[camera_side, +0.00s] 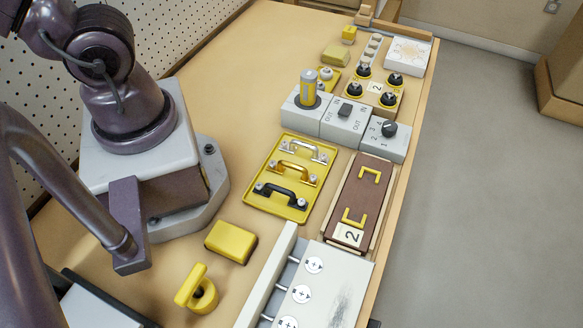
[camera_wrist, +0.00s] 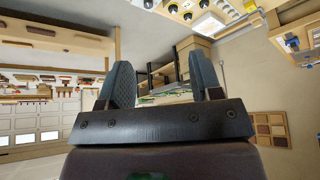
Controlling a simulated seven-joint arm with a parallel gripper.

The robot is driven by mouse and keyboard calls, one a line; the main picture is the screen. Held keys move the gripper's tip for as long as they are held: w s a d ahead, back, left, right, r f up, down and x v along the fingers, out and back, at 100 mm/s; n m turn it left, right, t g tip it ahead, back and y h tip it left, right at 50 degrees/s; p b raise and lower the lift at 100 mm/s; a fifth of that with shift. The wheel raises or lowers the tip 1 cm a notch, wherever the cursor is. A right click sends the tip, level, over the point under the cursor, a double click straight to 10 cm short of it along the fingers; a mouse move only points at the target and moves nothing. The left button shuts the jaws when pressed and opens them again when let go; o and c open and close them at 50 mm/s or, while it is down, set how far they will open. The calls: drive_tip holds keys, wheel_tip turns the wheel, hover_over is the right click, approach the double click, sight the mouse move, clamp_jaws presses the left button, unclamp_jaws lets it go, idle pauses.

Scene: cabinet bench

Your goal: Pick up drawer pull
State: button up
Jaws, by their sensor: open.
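Three drawer pulls lie in a yellow tray (camera_side: 249,196) in the middle of the bench in the side view. The silver pull (camera_side: 304,150) is at the back, the brass-coloured pull (camera_side: 297,172) in the middle and the black pull (camera_side: 281,193) at the front. Each has a round knob-like post at both ends. My gripper (camera_wrist: 163,80) is open and empty in the wrist view, its two dark fingers well apart and pointing out over the room. The pulls cannot be made out in the wrist view, and my gripper's fingers do not show in the side view.
A brown board (camera_side: 361,195) with yellow brackets stands right of the tray. Grey switch boxes (camera_side: 345,121) stand behind it. A yellow block (camera_side: 231,242) and a yellow knobbed piece (camera_side: 203,294) lie in front. A grey-white panel (camera_side: 335,288) is at the front right.

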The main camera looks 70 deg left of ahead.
idle(0.3)
drive_tip(key=c, duration=0.3)
drive_tip(key=w+d+f+m+g+y, duration=0.1)
drive_tip(key=w+d+f+m+g, duration=0.2)
drive_tip(key=f, duration=0.4)
drive_tip(key=w+d+f+m+g, duration=0.2)
drive_tip(key=w+f+m+g, duration=0.15)
drive_tip(key=f, duration=0.45)
drive_tip(key=w+d+f+m+g+y, duration=0.1)
drive_tip(key=w+d+f+m+g, duration=0.25)
drive_tip(key=f, duration=0.35)
drive_tip(key=x, duration=0.7)
drive_tip(key=shift+s+a+f, duration=0.1)
drive_tip(key=shift+f, duration=0.1)
drive_tip(key=shift+n, duration=0.3)
drive_tip(key=shift+s+d+x, duration=0.1)
drive_tip(key=shift+d+x, duration=0.05)
drive_tip(key=shift+x, duration=1.2)
drive_tip(key=shift+s+d+x, duration=0.15)
drive_tip(key=shift+x, duration=1.25)
